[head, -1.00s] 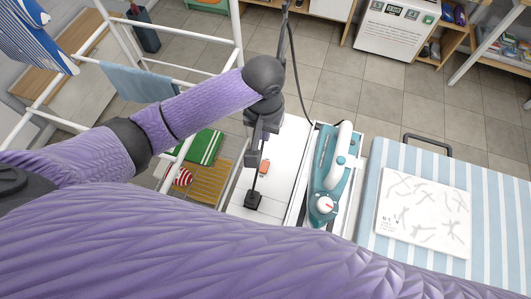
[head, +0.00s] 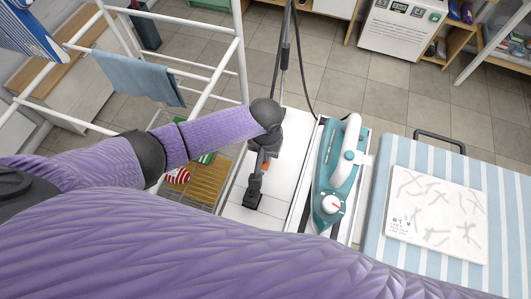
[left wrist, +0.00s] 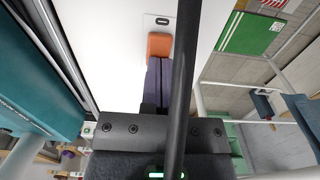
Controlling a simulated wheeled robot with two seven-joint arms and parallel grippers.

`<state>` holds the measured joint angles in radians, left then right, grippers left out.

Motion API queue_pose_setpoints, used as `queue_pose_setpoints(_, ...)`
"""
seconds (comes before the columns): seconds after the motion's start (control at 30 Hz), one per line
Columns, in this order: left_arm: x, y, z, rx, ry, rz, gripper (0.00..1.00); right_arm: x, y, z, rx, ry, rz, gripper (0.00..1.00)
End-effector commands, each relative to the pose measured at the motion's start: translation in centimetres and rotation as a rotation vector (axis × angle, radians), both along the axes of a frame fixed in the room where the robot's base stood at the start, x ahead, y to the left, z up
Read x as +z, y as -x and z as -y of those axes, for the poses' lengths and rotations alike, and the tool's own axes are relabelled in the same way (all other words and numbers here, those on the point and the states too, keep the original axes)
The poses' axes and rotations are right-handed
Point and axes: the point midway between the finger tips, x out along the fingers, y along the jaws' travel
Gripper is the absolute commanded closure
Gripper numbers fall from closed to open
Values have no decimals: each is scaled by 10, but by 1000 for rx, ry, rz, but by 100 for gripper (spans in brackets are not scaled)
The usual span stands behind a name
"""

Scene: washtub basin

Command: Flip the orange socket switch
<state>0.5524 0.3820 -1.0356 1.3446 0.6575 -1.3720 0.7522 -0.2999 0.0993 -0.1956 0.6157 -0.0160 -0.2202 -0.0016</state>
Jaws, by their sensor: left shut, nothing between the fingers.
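The orange socket switch (head: 265,166) is on a white panel left of the iron, partly covered by my left gripper (head: 261,172) in the head view. In the left wrist view the orange switch (left wrist: 159,44) shows as a rounded block on the white surface, just beyond the fingertips. My left gripper (left wrist: 157,66) is shut and empty, its tips at or very close to the switch's near edge. I cannot tell whether they touch. My right gripper is not in view.
A teal and white iron (head: 331,190) rests on its stand right of the panel. A striped ironing board (head: 376,213) with a white folded cloth (head: 437,212) lies further right. A white drying rack (head: 241,62) stands left.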

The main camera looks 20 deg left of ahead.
Motion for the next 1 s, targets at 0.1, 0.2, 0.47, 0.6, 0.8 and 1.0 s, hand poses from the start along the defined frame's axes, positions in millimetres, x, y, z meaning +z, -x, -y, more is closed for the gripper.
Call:
queue_pose_setpoints(0.1, 1, 0, 0, 0, 0, 0, 100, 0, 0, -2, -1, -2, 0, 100)
queue_pose_setpoints(0.2, 0, 0, 0, 0, 0, -3, 100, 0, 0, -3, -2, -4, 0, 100)
queue_pose_setpoints(0.47, -4, -1, 0, 0, -4, -42, 100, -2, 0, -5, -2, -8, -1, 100)
queue_pose_setpoints(0.6, -3, 1, -1, 0, -6, -44, 100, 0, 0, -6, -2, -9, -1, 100)
queue_pose_setpoints(0.8, -1, 9, -1, 0, -7, -48, 100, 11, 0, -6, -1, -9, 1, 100)
queue_pose_setpoints(1.0, 0, 16, -1, 0, -7, -49, 100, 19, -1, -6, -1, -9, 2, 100)
